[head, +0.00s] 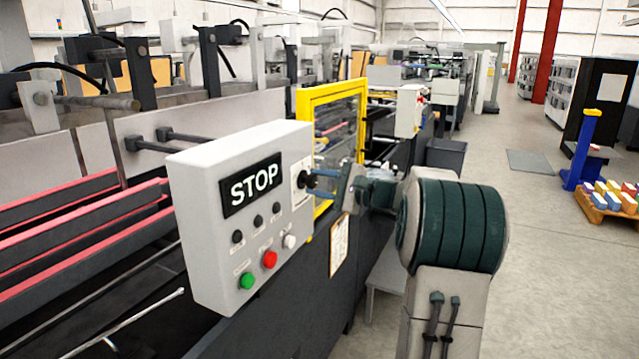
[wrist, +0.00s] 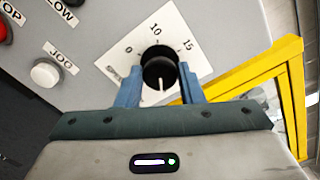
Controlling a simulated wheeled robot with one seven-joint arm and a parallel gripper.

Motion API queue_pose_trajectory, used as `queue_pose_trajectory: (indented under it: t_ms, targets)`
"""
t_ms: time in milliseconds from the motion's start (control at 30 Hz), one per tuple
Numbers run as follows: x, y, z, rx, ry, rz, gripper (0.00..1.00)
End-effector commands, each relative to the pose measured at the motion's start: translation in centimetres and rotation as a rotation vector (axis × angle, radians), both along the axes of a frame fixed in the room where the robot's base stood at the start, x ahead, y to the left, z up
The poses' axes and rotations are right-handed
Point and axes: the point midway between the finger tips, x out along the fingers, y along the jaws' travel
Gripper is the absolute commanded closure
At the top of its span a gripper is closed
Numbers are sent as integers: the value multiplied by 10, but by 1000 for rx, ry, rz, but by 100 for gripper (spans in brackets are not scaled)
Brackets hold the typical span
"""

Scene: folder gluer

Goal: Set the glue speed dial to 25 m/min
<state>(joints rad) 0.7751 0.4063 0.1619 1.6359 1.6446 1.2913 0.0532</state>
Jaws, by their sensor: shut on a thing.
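The glue speed dial (wrist: 158,62) is a black round knob on a white scale plate on the side of the grey control box. In the wrist view its white pointer line points down toward my gripper's palm. The marks 0, 10 and 15 are readable; the rest of the scale is hidden by my gripper and knob. My gripper (wrist: 160,76) has its blue fingers on either side of the knob, shut on it. In the head view the knob (head: 303,180) is small and dark, with my gripper (head: 312,178) reaching it from the right.
The control box (head: 215,240) has a STOP sign (head: 252,184), green (head: 246,281) and red (head: 270,259) buttons and a white one (wrist: 45,73) labelled JOG. A yellow-framed guard (head: 303,105) stands close behind the dial. Open floor (head: 500,240) lies to the right.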

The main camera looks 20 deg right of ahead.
Motion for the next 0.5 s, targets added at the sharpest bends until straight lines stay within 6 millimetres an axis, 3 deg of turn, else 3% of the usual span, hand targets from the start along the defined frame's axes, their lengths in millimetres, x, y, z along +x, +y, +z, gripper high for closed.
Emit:
queue_pose_trajectory:
  t_ms: [67, 100, 167, 500]
  targets:
    - [0, -1, 0, 0, 0, -1, 89]
    - [0, -1, 0, 0, 0, -1, 63]
    - [0, -1, 0, 0, 0, -1, 46]
    - [-2, -2, 0, -1, 0, -1, 44]
